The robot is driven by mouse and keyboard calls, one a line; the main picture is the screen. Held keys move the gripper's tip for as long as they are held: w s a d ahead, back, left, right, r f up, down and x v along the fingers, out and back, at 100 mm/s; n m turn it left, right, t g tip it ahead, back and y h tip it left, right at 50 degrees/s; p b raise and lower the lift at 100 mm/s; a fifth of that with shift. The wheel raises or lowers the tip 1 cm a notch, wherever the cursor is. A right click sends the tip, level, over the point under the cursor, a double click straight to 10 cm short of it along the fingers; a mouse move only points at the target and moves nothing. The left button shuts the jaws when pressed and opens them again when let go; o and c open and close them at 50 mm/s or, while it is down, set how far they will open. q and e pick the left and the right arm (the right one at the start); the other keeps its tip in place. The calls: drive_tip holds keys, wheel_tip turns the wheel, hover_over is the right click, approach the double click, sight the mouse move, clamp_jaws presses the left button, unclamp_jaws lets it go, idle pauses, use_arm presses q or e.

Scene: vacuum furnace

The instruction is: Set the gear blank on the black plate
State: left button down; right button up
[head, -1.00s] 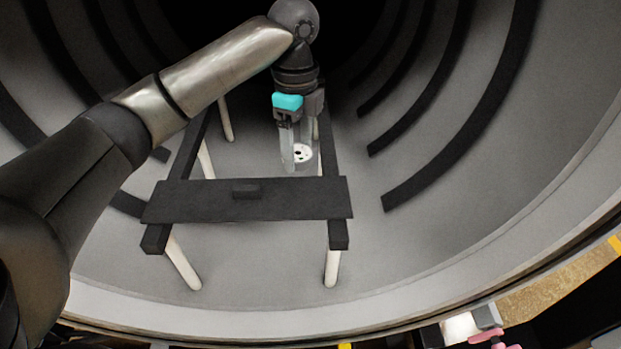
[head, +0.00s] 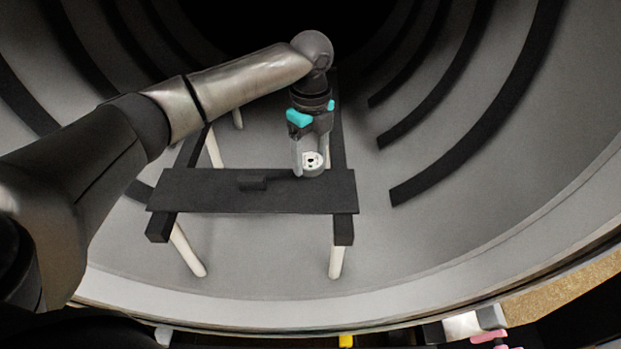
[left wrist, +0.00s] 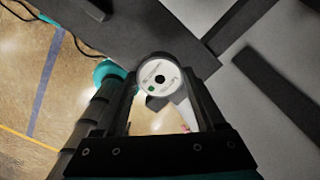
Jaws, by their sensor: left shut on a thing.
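The gear blank (head: 311,159) is a pale disc with a dark centre hole. It also shows in the left wrist view (left wrist: 152,88), with a green mark on its face. My left gripper (head: 311,170) is shut on it. In the head view they overlap the rear right edge of the black plate (head: 220,200), which lies across two dark rails inside the furnace. The plate also shows in the left wrist view (left wrist: 140,35), at the top. I cannot tell whether the blank touches the plate. My right gripper is not in view.
The plate's left part and front strip are clear. Curved dark bars (head: 470,125) line the furnace wall. The furnace rim (head: 430,300) curves across the front.

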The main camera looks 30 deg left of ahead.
sight(310, 189)
use_arm(q)
drive_tip(key=shift+f+b, duration=0.3)
drive_tip(key=shift+f, duration=3.05)
drive_tip(key=shift+f, duration=0.1)
unclamp_jaws()
wheel_tip(310, 189, up, 12)
drive_tip(key=shift+r+p, duration=0.1)
drive_tip(key=shift+p, duration=0.4)
